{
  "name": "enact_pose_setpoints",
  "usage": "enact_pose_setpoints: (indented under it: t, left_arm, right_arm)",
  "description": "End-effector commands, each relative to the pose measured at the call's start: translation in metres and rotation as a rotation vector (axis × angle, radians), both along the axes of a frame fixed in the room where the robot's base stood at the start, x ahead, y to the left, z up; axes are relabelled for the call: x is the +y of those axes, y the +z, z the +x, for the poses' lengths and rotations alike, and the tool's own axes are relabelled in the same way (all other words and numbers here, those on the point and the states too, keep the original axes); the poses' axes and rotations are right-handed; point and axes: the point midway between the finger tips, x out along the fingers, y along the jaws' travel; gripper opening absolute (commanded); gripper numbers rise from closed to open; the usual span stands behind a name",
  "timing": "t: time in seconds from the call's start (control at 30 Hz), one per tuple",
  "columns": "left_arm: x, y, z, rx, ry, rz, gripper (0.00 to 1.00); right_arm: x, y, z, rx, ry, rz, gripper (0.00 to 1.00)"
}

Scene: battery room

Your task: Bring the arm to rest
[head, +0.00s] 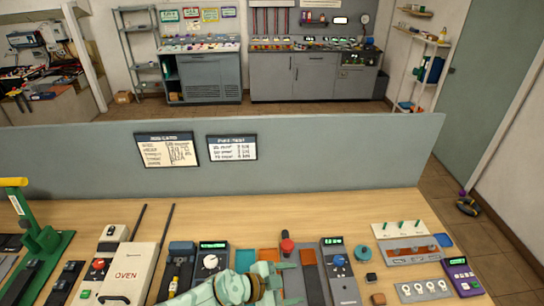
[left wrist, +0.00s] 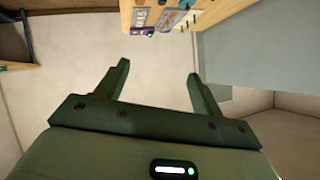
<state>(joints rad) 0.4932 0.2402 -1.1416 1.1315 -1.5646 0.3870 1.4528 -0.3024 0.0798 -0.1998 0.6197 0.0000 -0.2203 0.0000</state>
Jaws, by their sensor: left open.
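My left gripper (head: 288,282) shows at the bottom centre of the head view, at the end of my pale green arm. It is over or beside the near part of the workbench, with its fingers pointing right. In the left wrist view the left gripper (left wrist: 158,70) has its two green fingers spread wide apart with nothing between them. A green light glows on its housing. Most of the left arm is cut off by the bottom of the head view. My right gripper is not in view.
A grey partition (head: 320,155) stands behind. Open floor (head: 480,235) lies to the right.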

Motion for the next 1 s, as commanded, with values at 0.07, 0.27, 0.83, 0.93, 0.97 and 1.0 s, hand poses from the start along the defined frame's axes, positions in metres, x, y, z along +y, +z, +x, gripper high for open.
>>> enact_pose_setpoints:
  t: [0.07,0.27,0.83,0.93,0.97,1.0]
  left_arm:
    - [-0.02,0.064,0.002,-0.171,0.198,-0.215,0.67]
    - [0.121,0.14,0.016,-0.343,0.937,-0.127,0.67]
    - [0.34,0.131,-0.154,0.07,1.184,0.72,0.67]
    - [0.343,0.106,-0.163,0.112,1.145,0.766,0.67]
    - [0.342,0.093,-0.162,0.121,1.14,0.762,0.67]
    - [0.339,0.078,-0.16,0.132,1.133,0.758,0.67]
  right_arm:
    - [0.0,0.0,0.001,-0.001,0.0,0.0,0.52]
    - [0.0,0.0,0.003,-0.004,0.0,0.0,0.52]
    - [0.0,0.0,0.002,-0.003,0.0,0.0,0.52]
    - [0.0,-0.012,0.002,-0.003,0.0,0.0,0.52]
    - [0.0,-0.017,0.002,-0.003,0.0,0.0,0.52]
    - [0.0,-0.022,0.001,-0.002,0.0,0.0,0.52]
